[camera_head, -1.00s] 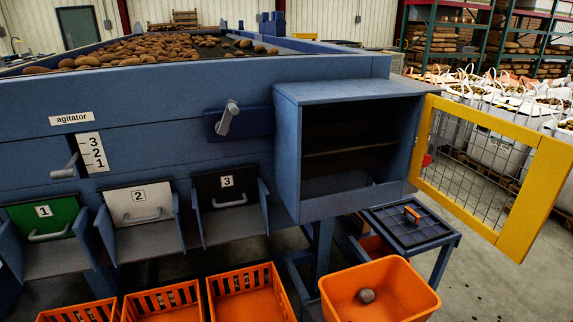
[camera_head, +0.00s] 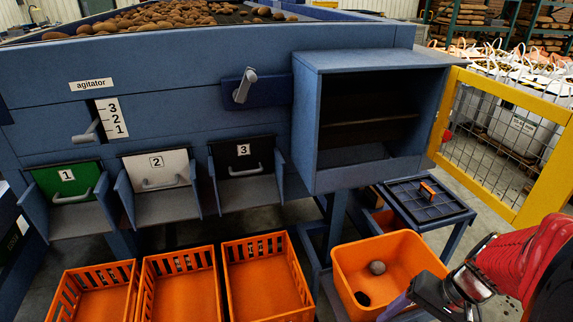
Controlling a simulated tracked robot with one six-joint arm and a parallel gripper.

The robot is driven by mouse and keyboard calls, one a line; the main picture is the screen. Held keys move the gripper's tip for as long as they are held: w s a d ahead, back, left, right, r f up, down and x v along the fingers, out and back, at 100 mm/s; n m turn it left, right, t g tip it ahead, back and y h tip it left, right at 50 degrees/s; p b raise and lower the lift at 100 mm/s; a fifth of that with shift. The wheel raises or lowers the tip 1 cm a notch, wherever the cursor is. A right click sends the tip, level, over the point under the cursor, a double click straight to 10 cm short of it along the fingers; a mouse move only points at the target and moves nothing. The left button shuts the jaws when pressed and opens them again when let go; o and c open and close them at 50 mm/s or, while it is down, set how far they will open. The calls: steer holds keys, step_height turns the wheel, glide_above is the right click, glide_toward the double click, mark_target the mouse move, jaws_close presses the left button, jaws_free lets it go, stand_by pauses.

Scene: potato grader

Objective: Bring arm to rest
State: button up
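My red and grey arm (camera_head: 510,262) reaches in from the lower right corner of the head view. My gripper (camera_head: 398,304) is at the bottom, by the front right of the orange bin (camera_head: 347,262). Only a dark, slanted part of it shows, and the fingertips are not clear, so I cannot tell whether it is open or shut. A round grey stone-like object (camera_head: 377,267) lies in the orange bin, and a dark spot (camera_head: 362,298) shows near it.
The yellow mesh door (camera_head: 447,118) of the blue cabinet (camera_head: 306,120) stands open at right. Orange crates (camera_head: 237,283) stand below chutes 1, 2 and 3. Potatoes (camera_head: 150,20) lie on the grader.

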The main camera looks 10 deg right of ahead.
steer(key=w+a+r+n+t+h, duration=0.3)
steer(key=a+r+n, duration=0.4)
steer(key=a+r, duration=0.7)
steer(key=shift+r+n+t+h, duration=0.4)
steer(key=shift+r+t+h, duration=0.1)
steer(key=shift+r+t, duration=0.25)
steer(key=shift+c, duration=0.5)
